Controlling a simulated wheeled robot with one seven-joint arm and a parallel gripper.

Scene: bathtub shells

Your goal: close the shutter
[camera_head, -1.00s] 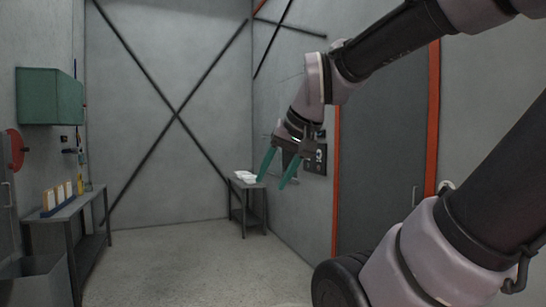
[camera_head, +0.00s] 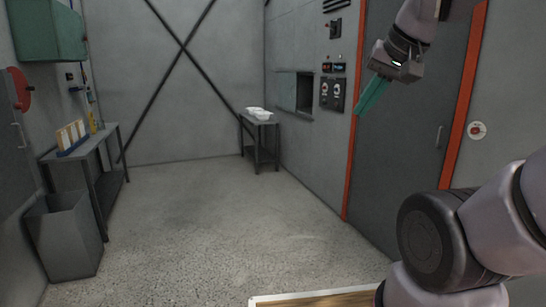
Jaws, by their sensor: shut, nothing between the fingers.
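The shutter (camera_head: 287,91) looks like a grey-green panel on the right-hand wall. It stands at the left side of a dark rectangular opening (camera_head: 304,88), which is uncovered and has a small ledge below it. My gripper (camera_head: 362,108) hangs at the upper right, in front of the grey door with the orange frame. Its teal fingers are together, point down and left, and hold nothing. It is apart from the shutter, to its right in the picture and nearer to the camera.
A small table (camera_head: 260,126) with white dishes (camera_head: 259,114) stands below and left of the opening. A switch panel (camera_head: 332,94) is right of the opening. A workbench (camera_head: 86,148) and grey bin (camera_head: 66,234) line the left wall. The middle floor is clear.

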